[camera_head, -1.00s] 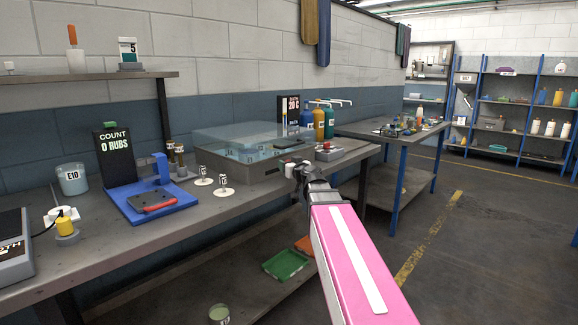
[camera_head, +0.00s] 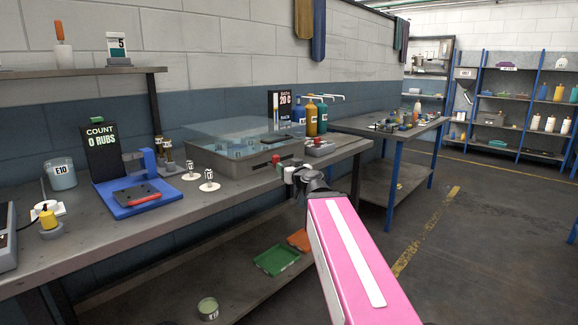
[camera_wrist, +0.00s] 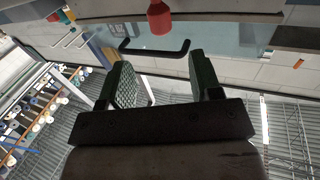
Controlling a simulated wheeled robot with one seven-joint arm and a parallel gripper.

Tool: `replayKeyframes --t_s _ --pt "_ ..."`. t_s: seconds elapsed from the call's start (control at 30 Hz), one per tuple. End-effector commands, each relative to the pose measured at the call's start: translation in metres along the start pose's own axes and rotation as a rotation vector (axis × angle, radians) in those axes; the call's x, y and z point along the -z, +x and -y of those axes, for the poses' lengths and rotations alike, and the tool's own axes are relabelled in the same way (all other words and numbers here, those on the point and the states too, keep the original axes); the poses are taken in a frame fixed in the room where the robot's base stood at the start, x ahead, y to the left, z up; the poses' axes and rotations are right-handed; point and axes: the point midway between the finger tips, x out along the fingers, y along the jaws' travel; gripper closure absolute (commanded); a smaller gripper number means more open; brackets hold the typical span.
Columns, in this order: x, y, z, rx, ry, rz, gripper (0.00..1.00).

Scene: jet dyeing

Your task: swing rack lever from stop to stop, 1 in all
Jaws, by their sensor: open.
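A glass-lidded water bath (camera_head: 225,166) stands on the bench. A red knob (camera_head: 277,160) shows at its front right, just left of my gripper (camera_head: 300,176). In the wrist view a red knob (camera_wrist: 160,18) sits at the top, beyond my gripper (camera_wrist: 160,68), and a black bar handle (camera_wrist: 150,52) lies across just past the fingertips. I cannot tell for sure which of these is the rack lever. My gripper is open and empty; its two fingers are apart, with no contact visible. The fingertips are partly hidden by my wrist in the head view.
A blue rub tester (camera_head: 145,198) with a counter board (camera_head: 101,150) stands at the left. A small grey box (camera_head: 318,150) is right of the bath; coloured bottles (camera_head: 311,118) stand behind. Green (camera_head: 275,260) and orange (camera_head: 298,241) trays lie on the lower shelf. The floor at right is clear.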

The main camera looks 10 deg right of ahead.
Motion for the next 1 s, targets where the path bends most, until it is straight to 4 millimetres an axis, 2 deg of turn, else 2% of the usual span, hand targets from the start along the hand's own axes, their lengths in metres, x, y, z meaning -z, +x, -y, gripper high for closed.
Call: replayKeyframes --t_s 0.27,0.3,0.47,0.57,0.8,1.0 --pt "0.000 -0.001 0.001 -0.001 -0.001 0.000 0.42" --pt "0.000 -0.001 0.001 -0.001 0.000 0.000 0.48" --pt "-0.001 0.006 -0.005 0.027 0.060 0.008 1.00" --pt "-0.002 0.018 -0.016 0.085 0.187 0.028 1.00" --pt "-0.004 0.043 -0.062 0.311 0.697 0.162 1.00" --pt "-0.001 0.042 -0.109 0.487 1.129 0.359 1.00"
